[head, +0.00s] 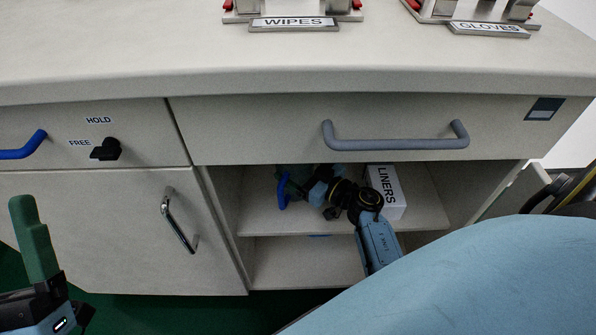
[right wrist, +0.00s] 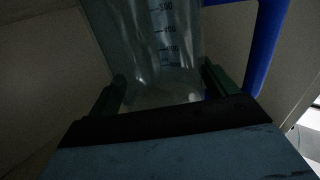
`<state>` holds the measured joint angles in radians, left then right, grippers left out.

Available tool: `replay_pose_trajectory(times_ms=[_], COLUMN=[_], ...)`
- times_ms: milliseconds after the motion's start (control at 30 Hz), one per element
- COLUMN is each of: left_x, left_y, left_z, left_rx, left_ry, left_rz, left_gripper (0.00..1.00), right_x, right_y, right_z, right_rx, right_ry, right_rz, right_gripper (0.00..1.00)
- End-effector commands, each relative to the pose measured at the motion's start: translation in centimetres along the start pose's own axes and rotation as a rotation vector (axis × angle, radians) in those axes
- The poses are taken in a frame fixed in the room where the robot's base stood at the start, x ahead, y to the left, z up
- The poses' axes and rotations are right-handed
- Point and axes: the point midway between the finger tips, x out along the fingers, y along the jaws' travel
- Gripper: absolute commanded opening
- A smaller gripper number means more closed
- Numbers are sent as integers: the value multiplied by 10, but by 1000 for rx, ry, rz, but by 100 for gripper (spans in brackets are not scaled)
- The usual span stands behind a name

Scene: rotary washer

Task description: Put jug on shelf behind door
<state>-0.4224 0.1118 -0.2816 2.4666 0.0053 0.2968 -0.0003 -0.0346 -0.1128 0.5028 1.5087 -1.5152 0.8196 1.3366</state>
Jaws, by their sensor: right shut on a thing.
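The jug (right wrist: 168,45) is clear with dark volume marks and a blue handle (right wrist: 268,45) in the right wrist view. In the head view its blue handle (head: 283,190) shows inside the open cabinet, above the upper shelf (head: 262,222). My right gripper (right wrist: 165,92) is shut on the jug, one green finger on each side. In the head view my right arm reaches into the cabinet and hides much of the jug. I cannot tell whether the jug touches the shelf. My left gripper (head: 36,238) is at the lower left, away from the jug; its opening is unclear.
A white LINERS box (head: 387,190) stands on the upper shelf, close to the right of my arm. A drawer with a grey handle (head: 395,142) is above the opening. A closed door with a metal handle (head: 178,222) is at left. WIPES (head: 293,23) and GLOVES (head: 489,29) holders stand on the counter.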

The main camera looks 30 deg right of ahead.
Motion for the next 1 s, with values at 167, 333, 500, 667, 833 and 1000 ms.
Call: replay_pose_trajectory(times_ms=[167,333,500,667,833,1000], left_x=[-2,-1,-2,-2,-2,0], left_y=[0,0,0,0,0,0], left_z=[-4,-5,-5,-6,-5,-5], left_rx=[0,0,0,0,1,0], left_ry=[43,42,49,53,52,40], left_rz=[1,1,1,1,1,1], left_gripper=[90,90,90,90,90,90], right_x=[0,0,0,0,0,-2], right_y=[0,0,0,0,0,0], right_z=[3,2,7,8,7,2], right_rx=[0,-1,0,0,0,0], right_ry=[2,2,1,0,0,0], right_rz=[-1,-1,-1,0,0,0], right_gripper=[58,58,58,100,100,100])
